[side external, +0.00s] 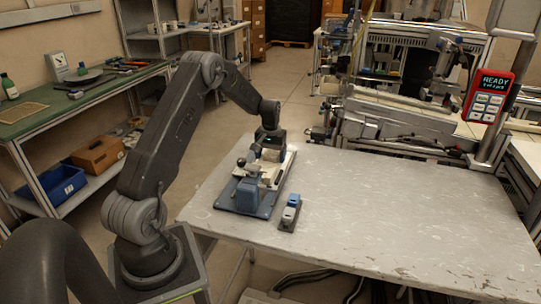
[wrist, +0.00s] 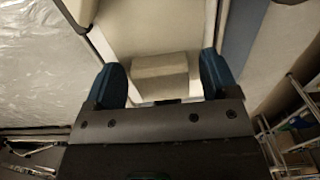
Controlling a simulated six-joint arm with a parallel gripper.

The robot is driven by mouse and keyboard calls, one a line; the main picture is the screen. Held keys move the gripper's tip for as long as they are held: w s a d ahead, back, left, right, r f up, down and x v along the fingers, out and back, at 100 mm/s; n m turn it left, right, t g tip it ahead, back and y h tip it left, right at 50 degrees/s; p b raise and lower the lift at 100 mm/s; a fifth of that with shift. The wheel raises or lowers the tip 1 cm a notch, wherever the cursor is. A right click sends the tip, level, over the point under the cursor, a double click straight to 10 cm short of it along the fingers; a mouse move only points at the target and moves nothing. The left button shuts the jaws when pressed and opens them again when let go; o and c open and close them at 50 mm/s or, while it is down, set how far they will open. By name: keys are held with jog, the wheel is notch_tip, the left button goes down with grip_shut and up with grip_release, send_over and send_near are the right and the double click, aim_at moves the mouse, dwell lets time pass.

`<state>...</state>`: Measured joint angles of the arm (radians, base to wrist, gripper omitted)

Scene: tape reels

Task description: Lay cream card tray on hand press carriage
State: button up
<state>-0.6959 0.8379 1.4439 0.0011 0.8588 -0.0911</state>
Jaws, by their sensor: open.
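The hand press (side external: 250,190) stands on a blue base plate near the left part of the grey table, with a cream part (side external: 285,168) along its carriage. My gripper (side external: 270,150) is low over the far end of the press. In the wrist view my gripper (wrist: 164,72) is open, with one blue finger on each side of a cream block (wrist: 160,76). A gap shows at both sides of the block. A flat cream surface (wrist: 150,28) lies beyond it, likely the card tray. I cannot tell where tray and carriage meet.
A small blue and grey item (side external: 290,212) lies on the table (side external: 400,215) right of the press. The table's right side is clear. A green-topped bench (side external: 75,100) stands at left. A red "READY" pendant (side external: 488,95) hangs at right, near machinery behind the table.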

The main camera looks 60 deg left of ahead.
notch_tip(320, 180, up, 12)
jog(key=s+d+r+m+t, duration=0.1)
jog(key=d+r+m, duration=0.1)
jog(key=d+r, duration=0.75)
jog(key=s+d+r+m+t, duration=0.2)
jog(key=s+d, duration=0.4)
jog(key=d, duration=0.4)
jog(key=s+d+r+m+t, duration=0.1)
jog(key=s+d+r+m, duration=0.15)
jog(key=s+d, duration=0.5)
jog(key=s+d+f+m+t, duration=0.1)
jog(key=s+d+f+m, duration=0.1)
jog(key=s+d, duration=0.5)
jog(key=shift+s+d+t, duration=0.2)
jog(key=shift+s+t, duration=0.1)
jog(key=shift+s, duration=0.2)
jog(key=shift+f+m, duration=0.1)
jog(key=shift+m, duration=0.15)
